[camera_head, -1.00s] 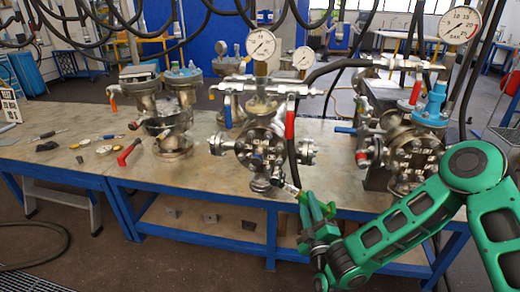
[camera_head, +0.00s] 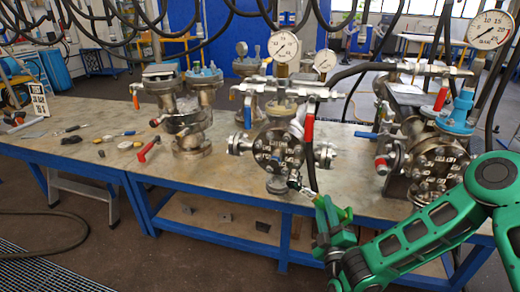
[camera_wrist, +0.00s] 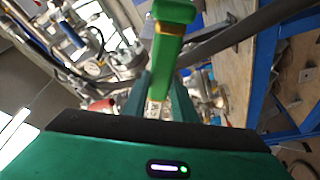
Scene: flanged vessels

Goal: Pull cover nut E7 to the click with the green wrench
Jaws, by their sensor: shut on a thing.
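The middle flanged vessel (camera_head: 277,152) stands on the bench with its round cover facing me. The cover carries a ring of nuts with small pale labels, too small to read, so I cannot tell which is E7. My gripper (camera_head: 328,226) is below and right of this cover, shut on the green wrench (camera_head: 342,213). The wrench's metal end (camera_head: 295,183) reaches up-left to the cover's lower right edge; I cannot tell whether it sits on a nut. In the wrist view the green wrench (camera_wrist: 172,42) stands between my fingers (camera_wrist: 165,100), hiding much of the cover.
A second vessel with a labelled cover (camera_head: 437,168) stands right, close to my arm. A black hose (camera_head: 310,155) hangs beside the middle vessel. A red-handled tool (camera_head: 149,149) and small parts lie on the bench (camera_head: 70,158) at left. Gauges and pipes rise above the vessels.

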